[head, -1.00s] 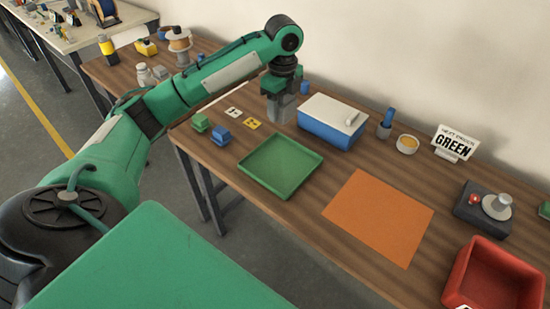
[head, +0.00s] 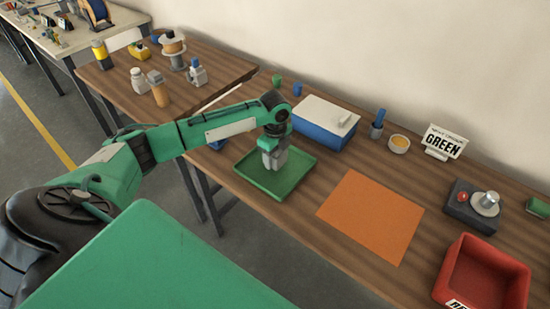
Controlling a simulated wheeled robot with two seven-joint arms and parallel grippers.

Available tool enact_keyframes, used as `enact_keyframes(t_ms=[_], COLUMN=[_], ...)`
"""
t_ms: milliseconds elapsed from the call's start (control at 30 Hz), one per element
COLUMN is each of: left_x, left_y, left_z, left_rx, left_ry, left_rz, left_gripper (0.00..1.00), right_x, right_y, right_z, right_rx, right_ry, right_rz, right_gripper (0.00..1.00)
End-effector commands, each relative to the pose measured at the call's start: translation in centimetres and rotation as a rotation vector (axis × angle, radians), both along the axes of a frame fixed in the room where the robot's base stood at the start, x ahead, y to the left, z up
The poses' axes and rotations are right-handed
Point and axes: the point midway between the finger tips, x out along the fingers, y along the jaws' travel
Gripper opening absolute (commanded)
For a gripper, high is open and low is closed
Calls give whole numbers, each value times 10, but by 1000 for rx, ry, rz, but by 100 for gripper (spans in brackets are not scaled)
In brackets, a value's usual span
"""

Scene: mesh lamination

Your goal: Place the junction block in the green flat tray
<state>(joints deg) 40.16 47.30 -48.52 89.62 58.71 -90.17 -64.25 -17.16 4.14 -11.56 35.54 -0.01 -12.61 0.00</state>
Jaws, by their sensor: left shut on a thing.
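The green flat tray (head: 290,185) lies on the wooden table in the middle of the head view, and it looks empty apart from what my gripper covers. My left gripper (head: 273,160) points down over the tray's far left part. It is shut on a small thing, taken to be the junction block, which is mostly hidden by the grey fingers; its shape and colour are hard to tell. I cannot tell whether it touches the tray floor. My right gripper is not in view.
An orange mat (head: 372,216) lies right of the tray. A blue box with a white lid (head: 325,122) stands behind it. A red bin (head: 482,274), a dark device with a knob (head: 472,203) and a GREEN sign (head: 443,142) are further right. My left arm partly hides a blue block (head: 216,144).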

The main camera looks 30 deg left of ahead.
Motion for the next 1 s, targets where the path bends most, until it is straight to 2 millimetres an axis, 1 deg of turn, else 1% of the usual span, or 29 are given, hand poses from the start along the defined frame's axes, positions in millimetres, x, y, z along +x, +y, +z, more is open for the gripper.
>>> enact_keyframes(t_ms=[33, 133, 467, 500, 567, 600, 867, 1000], left_x=[0, 0, 0, 0, 0, 0, 0, 0], left_y=[0, 0, 0, 0, 0, 0, 0, 0], left_z=[-7, -18, -21, -22, -22, -22, -22, -14], left_rx=[0, 1, 0, 0, 0, 0, 0, 1], left_ry=[2, 1, -1, 0, 0, 0, 0, -2], left_rz=[1, -1, -1, -1, -1, -1, -1, -1], left_gripper=[23, 23, 23, 55, 66, 74, 74, 74], right_x=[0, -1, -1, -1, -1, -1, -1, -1], right_y=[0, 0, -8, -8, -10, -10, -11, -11], right_z=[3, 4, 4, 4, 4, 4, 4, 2], right_rx=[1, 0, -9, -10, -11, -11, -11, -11], right_ry=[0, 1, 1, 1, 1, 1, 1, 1], right_rz=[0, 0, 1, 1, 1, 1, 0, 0], right_gripper=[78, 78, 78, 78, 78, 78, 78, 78])
